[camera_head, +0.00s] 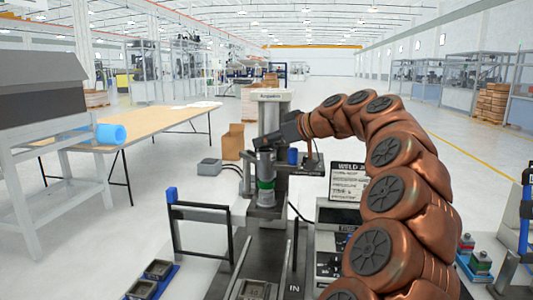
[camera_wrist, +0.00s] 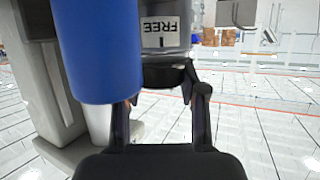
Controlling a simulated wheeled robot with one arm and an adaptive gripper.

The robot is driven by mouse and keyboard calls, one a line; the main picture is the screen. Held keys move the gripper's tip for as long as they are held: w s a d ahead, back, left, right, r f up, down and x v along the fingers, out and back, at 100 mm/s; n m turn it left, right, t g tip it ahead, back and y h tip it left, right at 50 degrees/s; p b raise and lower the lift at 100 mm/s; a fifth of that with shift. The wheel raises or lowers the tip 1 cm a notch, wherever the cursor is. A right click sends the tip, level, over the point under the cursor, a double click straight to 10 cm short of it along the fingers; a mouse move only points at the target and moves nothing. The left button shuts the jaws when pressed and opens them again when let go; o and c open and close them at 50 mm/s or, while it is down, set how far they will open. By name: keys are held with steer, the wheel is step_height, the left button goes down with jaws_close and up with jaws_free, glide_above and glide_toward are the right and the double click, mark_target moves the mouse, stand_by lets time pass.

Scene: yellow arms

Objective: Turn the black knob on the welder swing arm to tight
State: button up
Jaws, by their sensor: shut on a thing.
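The welder (camera_head: 270,98) stands straight ahead in the head view as a pale column, with its swing arm partly behind my arm. My gripper (camera_head: 268,141) reaches it from the right at the upper front. In the wrist view my gripper (camera_wrist: 162,92) has its two dark fingers on either side of the black knob (camera_wrist: 164,74) and is shut on it.
A WELD sign (camera_head: 347,182) and a control box stand right of the welder, below my arm. A black frame with a blue top (camera_head: 203,207) stands front left. A wooden table (camera_head: 150,120) is at the left. Open floor lies beyond.

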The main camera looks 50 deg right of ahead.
steer(key=m+h+b, duration=0.3)
steer(key=shift+a+f+h, duration=0.1)
steer(key=shift+f+h, duration=0.1)
steer(key=shift+h, duration=0.1)
steer(key=m+h, duration=0.1)
steer(key=h, duration=0.1)
steer(key=m+g+h, duration=0.1)
steer(key=m, duration=0.1)
steer(key=m+h, duration=0.1)
steer(key=h, duration=0.1)
steer(key=shift+r+m+g+h, duration=0.25)
steer(key=shift+m+g+h, duration=0.05)
steer(key=shift+m, duration=0.1)
steer(key=shift+r+m+g+h+p, duration=0.15)
steer(key=shift+m+g+h+p, duration=1.4)
steer(key=shift+m+g+h, duration=1.3)
steer(key=shift+m+g+h+p, duration=0.35)
steer(key=shift+m+g+p, duration=0.6)
steer(key=shift+m+g, duration=0.8)
steer(key=shift+m+g+p, duration=0.3)
steer(key=shift+m+g, duration=0.1)
steer(key=shift+m, duration=0.3)
steer(key=shift+f+m+g, duration=0.2)
steer(key=shift+m+g, duration=0.1)
steer(key=o, duration=1.2)
steer(key=shift+c, duration=0.2)
